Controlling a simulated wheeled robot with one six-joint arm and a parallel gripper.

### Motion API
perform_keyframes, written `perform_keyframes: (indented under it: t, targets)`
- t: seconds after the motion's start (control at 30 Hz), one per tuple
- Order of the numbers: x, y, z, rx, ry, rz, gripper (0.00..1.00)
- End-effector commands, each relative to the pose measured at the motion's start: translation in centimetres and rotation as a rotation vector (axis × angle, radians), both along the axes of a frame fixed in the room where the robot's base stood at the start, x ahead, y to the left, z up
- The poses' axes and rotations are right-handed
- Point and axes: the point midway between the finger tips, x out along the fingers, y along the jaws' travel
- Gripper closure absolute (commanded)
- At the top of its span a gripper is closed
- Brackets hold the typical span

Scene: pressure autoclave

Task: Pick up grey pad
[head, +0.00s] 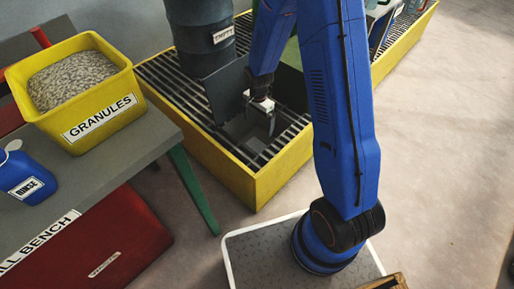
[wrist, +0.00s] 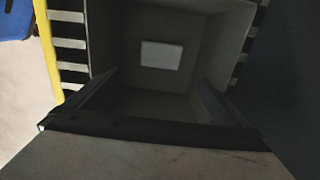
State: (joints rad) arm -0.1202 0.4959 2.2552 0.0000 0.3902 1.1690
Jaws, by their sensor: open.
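A flat, pale grey rectangle (wrist: 161,55) lies at the far end of a dark grey, open-topped box (wrist: 215,45) in the wrist view. It looks like the grey pad, but its thickness cannot be told. My gripper (wrist: 157,80) is open over the box, with one finger on each side of the view and nothing between them. In the head view my gripper (head: 259,124) points down at the box (head: 228,92) on the grating. The inside of the box is partly hidden there by the gripper and the box walls, and the pad cannot be made out.
The box stands on a yellow-rimmed grated pallet (head: 262,186) beside a dark drum (head: 200,40). Left is a grey bench (head: 140,143) with a yellow granules bin (head: 78,128) and a blue rinse bottle (head: 27,178). The floor on the right is clear.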

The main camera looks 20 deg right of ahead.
Motion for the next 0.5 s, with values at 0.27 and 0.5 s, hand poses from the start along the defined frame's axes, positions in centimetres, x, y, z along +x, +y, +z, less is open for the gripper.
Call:
perform_keyframes:
  t: [0.27, 0.5]
  targets:
    - [-0.1, 0.0, -4.3, -0.001, 0.003, 0.001, 0.00]
    - [-0.1, 0.0, -7.8, -0.001, 0.003, 0.001, 0.00]
